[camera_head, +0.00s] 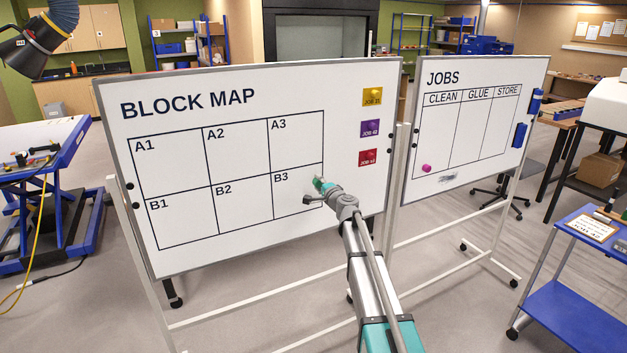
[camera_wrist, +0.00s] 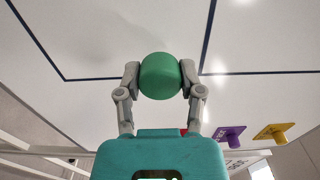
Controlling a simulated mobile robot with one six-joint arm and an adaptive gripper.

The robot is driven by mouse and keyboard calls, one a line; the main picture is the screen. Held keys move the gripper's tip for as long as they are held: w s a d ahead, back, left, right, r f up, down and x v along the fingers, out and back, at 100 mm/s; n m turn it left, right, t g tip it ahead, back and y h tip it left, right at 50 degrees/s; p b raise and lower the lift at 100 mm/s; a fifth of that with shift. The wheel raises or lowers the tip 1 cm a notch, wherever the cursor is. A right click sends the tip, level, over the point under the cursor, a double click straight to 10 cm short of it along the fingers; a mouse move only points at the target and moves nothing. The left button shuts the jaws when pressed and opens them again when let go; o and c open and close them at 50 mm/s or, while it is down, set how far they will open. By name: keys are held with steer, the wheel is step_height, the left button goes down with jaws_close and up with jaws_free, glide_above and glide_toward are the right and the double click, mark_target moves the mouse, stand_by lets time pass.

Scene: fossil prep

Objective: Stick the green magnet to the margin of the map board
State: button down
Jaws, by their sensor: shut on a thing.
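The green magnet (camera_wrist: 160,76), round and smooth, sits between the two grey fingers of my gripper (camera_wrist: 159,84), which is shut on it. In the wrist view the magnet covers part of a dark grid line. The map board (camera_head: 352,190), headed BLOCK MAP, is white with a black six-cell grid. In the head view my gripper (camera_head: 316,186) is at the board's right half, by the lower right corner of cell B3.
Yellow (camera_head: 372,97), purple (camera_head: 370,129) and red (camera_head: 368,158) job tags are in the right margin. A JOBS board (camera_head: 470,150) with a pink magnet (camera_head: 426,168) stands to the right. A blue cart (camera_head: 570,300) is at lower right. The margin below the tags is bare.

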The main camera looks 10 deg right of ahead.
mark_target(319, 184)
steer(key=shift+v, duration=1.95)
steer(key=shift+a, duration=0.2)
